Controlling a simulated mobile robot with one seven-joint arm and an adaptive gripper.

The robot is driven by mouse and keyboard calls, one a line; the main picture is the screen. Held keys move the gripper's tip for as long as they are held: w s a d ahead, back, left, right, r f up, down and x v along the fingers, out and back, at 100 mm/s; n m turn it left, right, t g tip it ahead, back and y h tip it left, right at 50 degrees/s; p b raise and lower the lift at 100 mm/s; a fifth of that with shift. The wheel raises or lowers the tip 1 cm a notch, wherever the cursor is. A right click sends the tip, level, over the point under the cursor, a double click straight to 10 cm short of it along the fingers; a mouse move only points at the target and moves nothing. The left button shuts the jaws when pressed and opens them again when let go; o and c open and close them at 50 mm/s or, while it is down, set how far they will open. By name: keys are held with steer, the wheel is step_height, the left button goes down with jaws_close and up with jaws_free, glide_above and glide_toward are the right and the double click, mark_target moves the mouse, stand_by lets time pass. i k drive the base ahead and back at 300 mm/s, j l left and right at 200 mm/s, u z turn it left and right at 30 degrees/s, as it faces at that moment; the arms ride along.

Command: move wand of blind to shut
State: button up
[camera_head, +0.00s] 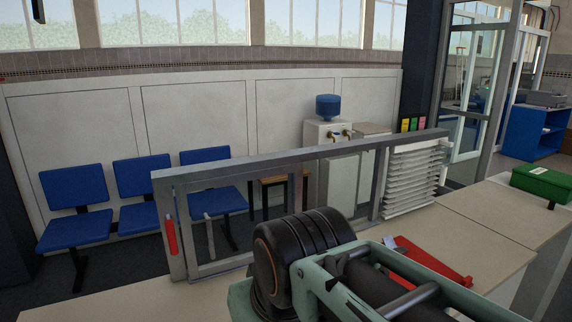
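A stack of white horizontal slats (413,178), which looks like the blind, stands at the right end of a grey metal frame (300,155). Its slats show gaps between them. I cannot make out for sure which part is the wand. A thin pale rod (209,236) hangs upright inside the left part of the frame. A red handle (171,237) sits on the frame's left post. A teal and black arm-like structure fills the bottom centre and hides part of the frame's lower rail. My gripper's fingertips do not show.
The frame stands on a pale counter (486,227). A red flat object (432,261) lies on the counter, right of centre. A green box (542,183) is at the right. Blue chairs (145,178) and a water cooler (327,130) stand behind the frame.

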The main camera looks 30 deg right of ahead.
mark_target(444, 168)
steer(key=z, duration=1.05)
steer(key=i+l+z, duration=0.2)
steer(key=l+z, duration=0.25)
steer(key=i+l, duration=0.2)
steer(key=l, duration=0.15)
steer(key=i+l, duration=0.25)
steer(key=l, duration=0.15)
